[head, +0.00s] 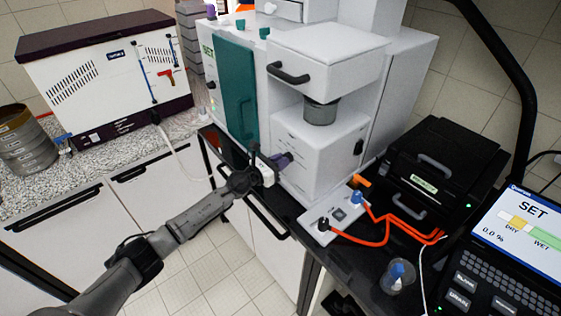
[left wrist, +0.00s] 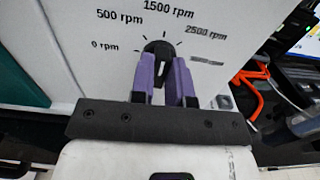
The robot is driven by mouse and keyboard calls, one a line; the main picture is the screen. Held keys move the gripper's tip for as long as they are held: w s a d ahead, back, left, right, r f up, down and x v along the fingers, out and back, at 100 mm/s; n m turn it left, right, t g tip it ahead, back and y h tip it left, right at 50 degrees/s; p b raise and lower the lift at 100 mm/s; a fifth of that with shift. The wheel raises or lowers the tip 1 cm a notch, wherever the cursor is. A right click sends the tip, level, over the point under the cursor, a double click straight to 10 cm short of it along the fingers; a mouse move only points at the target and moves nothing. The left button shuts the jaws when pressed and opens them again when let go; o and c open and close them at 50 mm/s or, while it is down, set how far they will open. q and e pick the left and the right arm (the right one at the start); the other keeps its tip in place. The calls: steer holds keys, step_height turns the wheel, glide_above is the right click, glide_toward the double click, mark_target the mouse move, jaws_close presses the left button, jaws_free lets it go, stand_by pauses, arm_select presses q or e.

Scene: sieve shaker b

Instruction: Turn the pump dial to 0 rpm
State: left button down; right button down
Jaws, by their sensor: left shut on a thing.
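The pump dial (left wrist: 157,47) is a black round knob on a white panel, seen in the left wrist view. Speed labels arc around it, from 0 rpm (left wrist: 118,47) at the left through 500 and 1500 to 2500 rpm at the right; one lower right label is too slanted to read. My left gripper (left wrist: 163,66) has its two purple fingers on either side of the knob, shut on it. The fingers hide part of the dial, and I cannot tell its exact setting. In the head view the left gripper (head: 281,160) is against the lower white housing (head: 318,150), hiding the dial.
A small control box (head: 335,212) with knobs and orange tubes (head: 385,232) lies right of the housing. A black case (head: 440,165) and a touchscreen console (head: 515,245) stand further right. A teal door (head: 236,90) is at the left of the machine.

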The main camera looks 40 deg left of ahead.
arm_select(q)
steer(key=shift+n, duration=0.3)
steer(key=n+p, duration=0.3)
steer(key=n, duration=0.5)
steer(key=n+p, duration=0.3)
steer(key=n, duration=0.6)
steer(key=shift+a+f, duration=0.15)
steer(key=shift+a, duration=0.05)
steer(key=shift+n, duration=0.3)
steer(key=c, duration=1.1)
jaws_free()
